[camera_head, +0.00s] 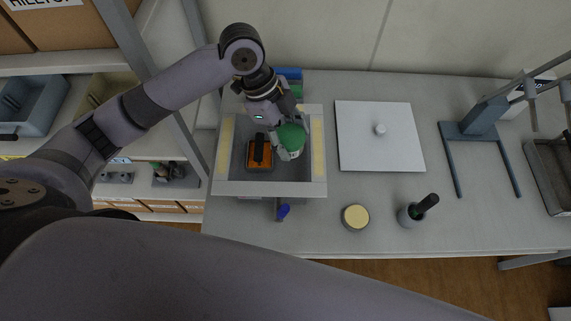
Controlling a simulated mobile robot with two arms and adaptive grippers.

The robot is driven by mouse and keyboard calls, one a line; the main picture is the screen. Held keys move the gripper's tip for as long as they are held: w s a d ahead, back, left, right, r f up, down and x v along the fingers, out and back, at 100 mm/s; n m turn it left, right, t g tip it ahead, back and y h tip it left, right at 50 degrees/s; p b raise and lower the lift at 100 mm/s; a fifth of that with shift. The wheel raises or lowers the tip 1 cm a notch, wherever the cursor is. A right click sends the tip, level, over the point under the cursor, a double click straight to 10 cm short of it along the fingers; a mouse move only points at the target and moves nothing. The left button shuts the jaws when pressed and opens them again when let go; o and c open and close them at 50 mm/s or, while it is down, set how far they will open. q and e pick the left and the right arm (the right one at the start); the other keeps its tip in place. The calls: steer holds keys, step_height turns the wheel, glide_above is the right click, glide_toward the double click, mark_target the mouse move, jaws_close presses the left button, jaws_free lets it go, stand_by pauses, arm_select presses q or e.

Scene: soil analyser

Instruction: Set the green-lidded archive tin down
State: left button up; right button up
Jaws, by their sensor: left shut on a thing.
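The green-lidded archive tin (292,136) has a green top and a pale body. It is in my left gripper (287,118), which is shut on it. Gripper and tin are over the right half of an open grey box (270,189) on the bench. The tin looks slightly tilted. I cannot tell whether its underside touches the box floor. My right gripper is not in view.
An orange and black item (260,154) sits in the box's left half. A white plate with a knob (380,151), a cream-lidded round tin (355,217), a cup with a dark handle (411,215) and a blue stand (479,130) are to the right. Bare bench lies between them.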

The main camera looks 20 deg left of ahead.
arm_select(q)
step_height(320, 180, down, 14)
steer(key=shift+r+p, duration=0.15)
steer(key=shift+p, duration=0.4)
steer(key=o, duration=1.4)
steer(key=shift+c, duration=0.2)
steer(key=b+v, duration=0.1)
steer(key=v, duration=1.1)
steer(key=shift+r, duration=0.1)
